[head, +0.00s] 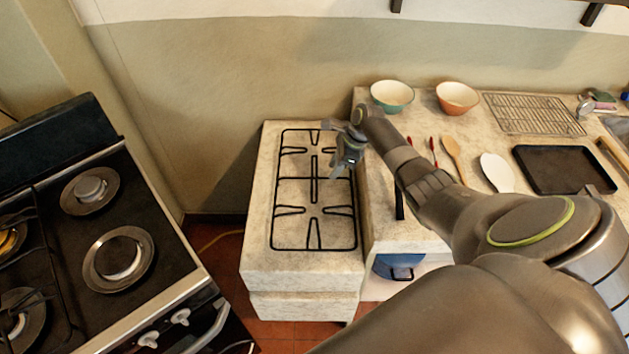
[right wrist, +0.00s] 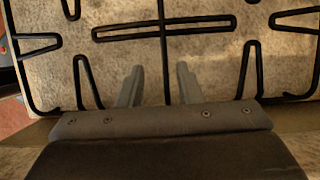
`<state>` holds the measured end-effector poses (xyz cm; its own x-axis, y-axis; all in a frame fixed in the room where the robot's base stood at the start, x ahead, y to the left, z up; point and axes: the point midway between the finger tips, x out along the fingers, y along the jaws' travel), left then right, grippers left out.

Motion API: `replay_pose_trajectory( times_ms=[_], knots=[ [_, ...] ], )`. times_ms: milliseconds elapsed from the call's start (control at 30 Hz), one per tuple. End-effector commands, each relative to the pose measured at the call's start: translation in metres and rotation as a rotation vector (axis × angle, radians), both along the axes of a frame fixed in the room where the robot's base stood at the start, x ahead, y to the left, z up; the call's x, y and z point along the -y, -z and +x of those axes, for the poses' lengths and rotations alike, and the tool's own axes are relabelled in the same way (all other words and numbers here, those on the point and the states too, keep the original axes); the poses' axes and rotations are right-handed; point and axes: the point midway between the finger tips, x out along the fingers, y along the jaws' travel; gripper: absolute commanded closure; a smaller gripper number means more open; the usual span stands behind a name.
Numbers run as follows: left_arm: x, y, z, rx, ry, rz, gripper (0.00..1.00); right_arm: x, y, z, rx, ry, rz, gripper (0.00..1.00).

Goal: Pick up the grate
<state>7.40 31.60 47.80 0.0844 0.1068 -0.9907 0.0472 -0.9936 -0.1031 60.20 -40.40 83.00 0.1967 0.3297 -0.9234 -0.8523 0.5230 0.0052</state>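The black grate (head: 314,180) lies flat on a pale stone counter block between the stove and the longer counter. My right gripper (head: 338,148) is over the right side of the grate, toward its far end. In the right wrist view the gripper (right wrist: 158,82) is open, its two grey fingers apart and pointing over the grate (right wrist: 164,60). A thin grate bar shows between the fingers, with nothing gripped. I cannot tell whether the fingers touch the grate. The gripper and forearm hide part of the grate's right edge. My left gripper is not in view.
The stove (head: 168,262) is at the left, with a gap before the stone block (head: 265,272). The right counter holds a teal bowl (head: 392,94), an orange bowl (head: 457,97), a wire rack (head: 530,113), a dark tray (head: 562,169) and several utensils. My right arm passes over this counter.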

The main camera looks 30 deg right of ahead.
Motion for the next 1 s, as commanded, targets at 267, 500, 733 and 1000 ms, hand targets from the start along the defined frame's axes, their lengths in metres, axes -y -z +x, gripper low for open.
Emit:
replay_pose_trajectory(
  times_ms=[267, 500, 733, 1000],
  knots=[
    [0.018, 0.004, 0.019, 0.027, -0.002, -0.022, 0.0, -0.006, 0.017, 0.005, 0.002, -0.001, -0.001, 0.68],
    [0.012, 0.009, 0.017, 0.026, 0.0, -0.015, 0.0, -0.011, 0.034, 0.012, 0.0, 0.0, 0.001, 0.68],
    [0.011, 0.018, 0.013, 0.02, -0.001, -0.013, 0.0, -0.018, 0.057, 0.02, 0.0, 0.0, 0.0, 0.68],
    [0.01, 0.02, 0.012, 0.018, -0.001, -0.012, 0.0, -0.02, 0.063, 0.021, 0.002, -0.001, -0.002, 0.68]
  ],
)
